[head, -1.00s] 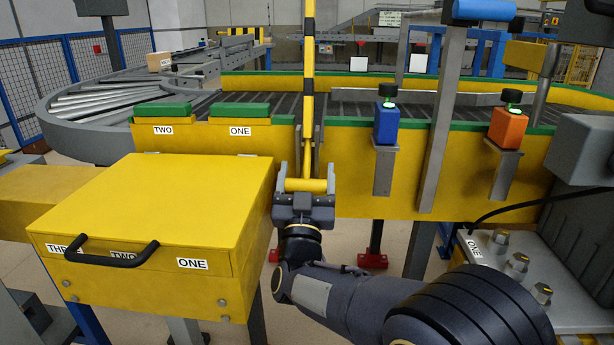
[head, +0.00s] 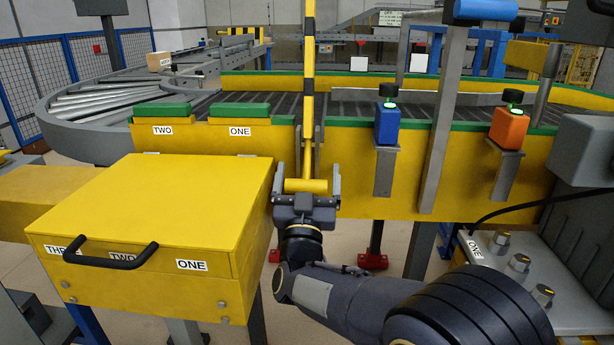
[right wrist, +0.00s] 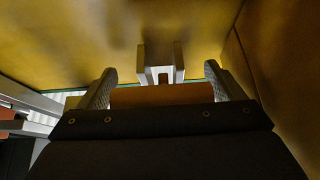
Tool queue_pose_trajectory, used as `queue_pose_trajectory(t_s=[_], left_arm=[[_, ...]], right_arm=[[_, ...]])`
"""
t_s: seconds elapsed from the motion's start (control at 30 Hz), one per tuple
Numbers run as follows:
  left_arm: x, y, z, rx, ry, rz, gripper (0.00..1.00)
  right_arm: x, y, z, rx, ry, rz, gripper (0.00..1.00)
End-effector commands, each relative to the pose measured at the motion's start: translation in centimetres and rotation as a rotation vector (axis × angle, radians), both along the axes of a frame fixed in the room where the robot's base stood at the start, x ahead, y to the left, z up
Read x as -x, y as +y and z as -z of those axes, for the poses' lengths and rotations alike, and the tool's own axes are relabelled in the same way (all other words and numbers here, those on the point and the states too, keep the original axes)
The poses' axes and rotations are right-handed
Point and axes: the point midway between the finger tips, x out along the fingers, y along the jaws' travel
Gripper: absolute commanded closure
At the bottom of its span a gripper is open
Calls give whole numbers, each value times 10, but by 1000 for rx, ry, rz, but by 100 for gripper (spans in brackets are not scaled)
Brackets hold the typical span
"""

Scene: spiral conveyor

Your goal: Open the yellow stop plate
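A black-and-yellow striped bar (head: 308,85) stands upright against the yellow conveyor side wall, between two grey bracket cheeks. A short yellow crossbar (head: 305,186) is at its foot. I cannot tell for sure which part is the stop plate. My right gripper (head: 307,180) is open, its fingers spread at the two ends of the crossbar, with gaps visible. In the right wrist view the open fingers (right wrist: 160,88) stand either side of an orange-brown bar (right wrist: 160,96), below a pale bracket (right wrist: 161,62) on a yellow surface. My left gripper is not in view.
A yellow box (head: 150,200) with a black handle (head: 110,254) stands close to the left of my right gripper. A blue button box (head: 387,126) and an orange one (head: 509,128) are on the conveyor's right side. A grey post (head: 441,140) rises nearby.

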Motion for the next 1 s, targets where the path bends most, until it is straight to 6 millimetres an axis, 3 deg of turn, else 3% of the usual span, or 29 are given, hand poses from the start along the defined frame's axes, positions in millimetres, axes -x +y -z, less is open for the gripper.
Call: queue_pose_trajectory(t_s=[0.37,0.8,1.0], left_arm=[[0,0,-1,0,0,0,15],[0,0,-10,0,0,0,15],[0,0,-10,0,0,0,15]], right_arm=[[4,2,0,-1,-3,-4,5],[60,2,34,0,-1,-4,5],[68,1,39,0,-3,-2,5]])
